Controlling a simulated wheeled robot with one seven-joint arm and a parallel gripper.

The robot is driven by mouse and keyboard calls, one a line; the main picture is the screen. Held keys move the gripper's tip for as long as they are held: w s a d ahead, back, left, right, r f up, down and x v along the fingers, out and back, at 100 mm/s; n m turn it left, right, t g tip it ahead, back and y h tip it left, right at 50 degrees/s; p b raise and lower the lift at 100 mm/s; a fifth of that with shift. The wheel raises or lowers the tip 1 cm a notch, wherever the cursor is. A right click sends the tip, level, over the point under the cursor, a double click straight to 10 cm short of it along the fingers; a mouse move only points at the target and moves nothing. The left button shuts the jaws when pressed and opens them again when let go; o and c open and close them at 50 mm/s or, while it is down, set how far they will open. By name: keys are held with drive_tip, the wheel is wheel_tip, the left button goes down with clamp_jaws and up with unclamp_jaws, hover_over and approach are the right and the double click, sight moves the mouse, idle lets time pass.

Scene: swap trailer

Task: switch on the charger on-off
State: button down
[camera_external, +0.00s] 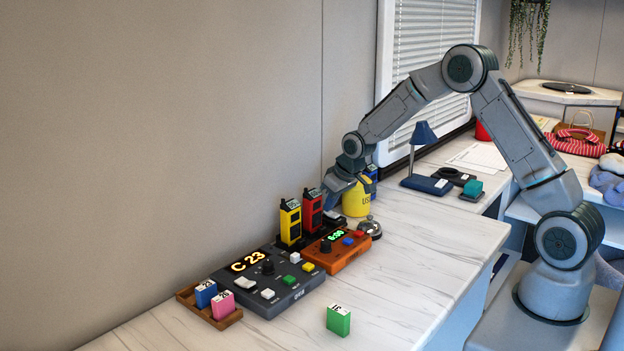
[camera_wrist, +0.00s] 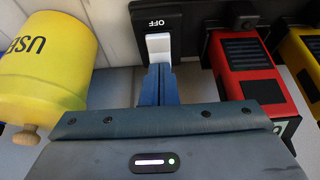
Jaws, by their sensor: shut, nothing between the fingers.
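The charger (camera_wrist: 193,40) is a black unit with a white switch (camera_wrist: 159,45) and the label "OFF" at its top end in the wrist view. A red handset (camera_wrist: 249,65) and a yellow handset (camera_wrist: 308,45) stand in it. In the external view the red handset (camera_external: 312,210) and the yellow handset (camera_external: 290,222) show near the wall. My gripper (camera_wrist: 160,72) is shut and empty, its fingertips at the lower end of the switch in the wrist view. I cannot tell whether they touch it. In the external view my gripper (camera_external: 331,201) is right of the red handset.
A yellow pot marked "USE" (camera_external: 356,203) stands close beside my gripper, also in the wrist view (camera_wrist: 45,70). An orange box (camera_external: 337,255), a bell (camera_external: 369,228) and a grey console (camera_external: 268,282) stand in front of the charger. The counter (camera_external: 420,265) is clear at the right.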

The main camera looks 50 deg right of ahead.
idle(0.4)
drive_tip(key=shift+w+f+g+p, duration=0.1)
drive_tip(key=shift+w+g+p, duration=0.1)
drive_tip(key=shift+g+p, duration=0.15)
drive_tip(key=shift+f, duration=0.15)
drive_tip(key=shift+s, duration=0.15)
drive_tip(key=shift+s+b, duration=0.45)
drive_tip(key=shift+s, duration=0.25)
